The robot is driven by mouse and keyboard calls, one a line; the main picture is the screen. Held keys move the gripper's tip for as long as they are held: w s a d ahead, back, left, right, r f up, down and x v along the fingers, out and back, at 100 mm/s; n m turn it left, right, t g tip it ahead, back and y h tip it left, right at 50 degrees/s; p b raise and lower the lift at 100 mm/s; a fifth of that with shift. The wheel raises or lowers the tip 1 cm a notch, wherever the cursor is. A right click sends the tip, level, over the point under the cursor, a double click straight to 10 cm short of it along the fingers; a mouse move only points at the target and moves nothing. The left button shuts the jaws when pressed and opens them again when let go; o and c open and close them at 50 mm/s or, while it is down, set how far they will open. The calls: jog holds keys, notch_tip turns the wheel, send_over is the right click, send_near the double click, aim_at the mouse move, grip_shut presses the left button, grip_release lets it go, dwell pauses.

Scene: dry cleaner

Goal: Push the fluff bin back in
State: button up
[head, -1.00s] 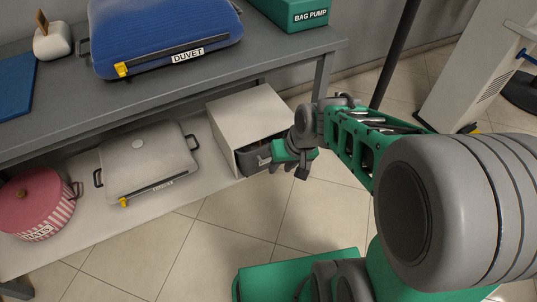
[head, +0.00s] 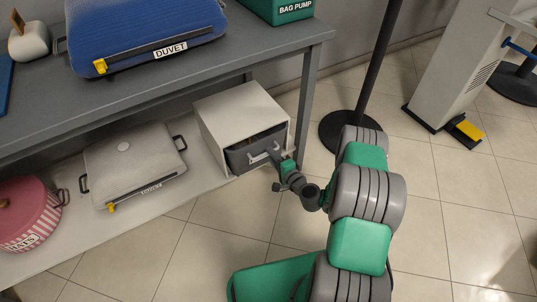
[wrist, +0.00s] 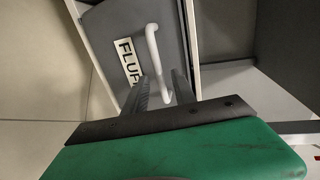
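The fluff bin (head: 243,160) is a dark grey drawer with a pale bar handle, in a white cabinet (head: 238,110) on the low shelf. A gap shows above its front, which stands a little out of the cabinet. In the wrist view, the bin (wrist: 108,28) fills the top, with its white "FLUFF" label (wrist: 130,62) partly cut off by a finger and the handle (wrist: 153,48) beside it. My gripper (head: 277,154) is at the right of the bin's front. In the wrist view, its fingers (wrist: 160,82) are apart, with the handle's near end between them; contact is unclear.
A grey case (head: 130,165) and a pink striped tub (head: 30,215) share the low shelf to the left. The table leg (head: 307,100) and a round-based post (head: 345,130) stand close to the right of the cabinet. The tiled floor in front is clear.

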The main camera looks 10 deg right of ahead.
jog(key=shift+x, duration=1.5)
jog(key=shift+c, duration=0.4)
grip_shut()
